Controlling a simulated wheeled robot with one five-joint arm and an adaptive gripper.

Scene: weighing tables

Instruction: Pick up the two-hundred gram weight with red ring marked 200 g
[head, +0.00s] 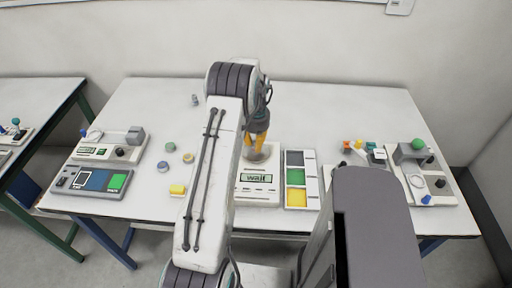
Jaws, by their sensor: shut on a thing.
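My gripper (257,143), with orange-yellow fingers, points down over the pan (251,158) of the middle scale (256,190). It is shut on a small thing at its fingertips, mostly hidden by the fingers. I cannot make out a red ring or a 200 g mark on it. The scale's display reads "wait". Small round weights stand left of my arm: a greenish one (170,147), a yellowish one (188,157) and a bluish one (162,167). A grey one (195,100) stands farther back. No red ring shows on these.
Right of the scale is a tray with grey, green and yellow fields (296,199). A yellow block (178,190) lies at the front. Devices stand left (92,181) and right (424,180). Small coloured pieces (360,146) lie right.

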